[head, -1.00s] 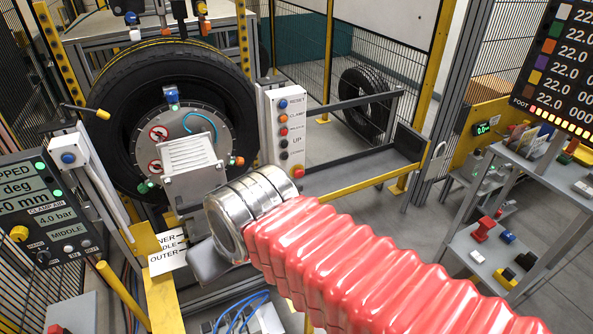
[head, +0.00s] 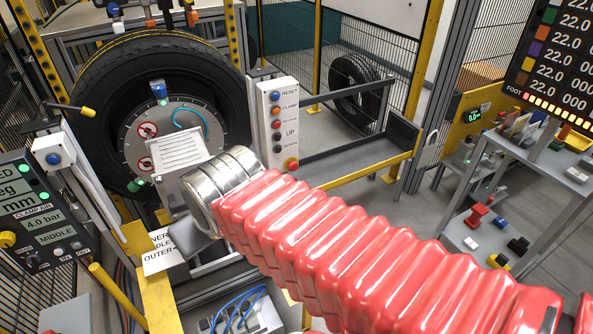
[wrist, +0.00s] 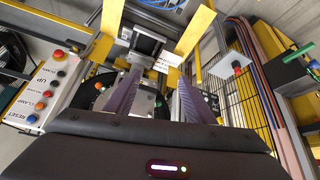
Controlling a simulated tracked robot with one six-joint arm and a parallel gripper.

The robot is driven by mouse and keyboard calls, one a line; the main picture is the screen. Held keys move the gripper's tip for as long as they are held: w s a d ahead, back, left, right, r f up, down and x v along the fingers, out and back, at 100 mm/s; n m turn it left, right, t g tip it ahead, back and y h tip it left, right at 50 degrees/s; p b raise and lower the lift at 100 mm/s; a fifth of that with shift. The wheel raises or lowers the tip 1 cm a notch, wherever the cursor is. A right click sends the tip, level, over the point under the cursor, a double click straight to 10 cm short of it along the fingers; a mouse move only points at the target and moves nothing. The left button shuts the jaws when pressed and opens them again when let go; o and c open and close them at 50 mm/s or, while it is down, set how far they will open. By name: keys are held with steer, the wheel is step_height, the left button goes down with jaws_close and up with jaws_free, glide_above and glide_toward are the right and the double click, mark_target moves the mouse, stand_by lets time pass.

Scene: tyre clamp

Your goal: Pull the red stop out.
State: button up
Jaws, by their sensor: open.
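Another red mushroom-shaped button (wrist: 237,69) stands on a grey box at the right in the wrist view. I cannot tell which one the task means. My gripper (wrist: 158,80) is open, its two purple fingers apart with nothing between them. In the head view my arm mostly hides the gripper.
A large tyre (head: 70,110) stands behind the panel. A display console (head: 40,210) is at the left, with a yellow post (head: 118,298) below it. A sign (head: 162,250) stands by the cuff. Shelves (head: 540,160) are at the right.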

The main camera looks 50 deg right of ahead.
steer(key=w+d+f+t+h, duration=0.2)
steer(key=w+d+f, duration=0.3)
steer(key=w+d, duration=0.65)
steer(key=w+d+f+t+h, duration=0.2)
steer(key=w+d+f, duration=0.2)
steer(key=w+d, duration=0.75)
steer(key=t, duration=0.5)
glide_toward(294, 168)
steer(key=a+r, duration=0.2)
steer(key=a, duration=0.1)
steer(key=s+d+f+t, duration=0.1)
steer(key=s+f+t, duration=0.1)
steer(key=s, duration=0.3)
steer(key=shift+d+f+m+h, duration=0.2)
steer(key=shift+f+m+h, duration=0.15)
steer(key=shift+f, duration=0.55)
steer(key=shift+w, duration=0.15)
steer(key=x, duration=1.3)
steer(key=shift+w+d, duration=0.15)
steer(key=shift+w, duration=0.1)
steer(key=shift+c, duration=0.3)
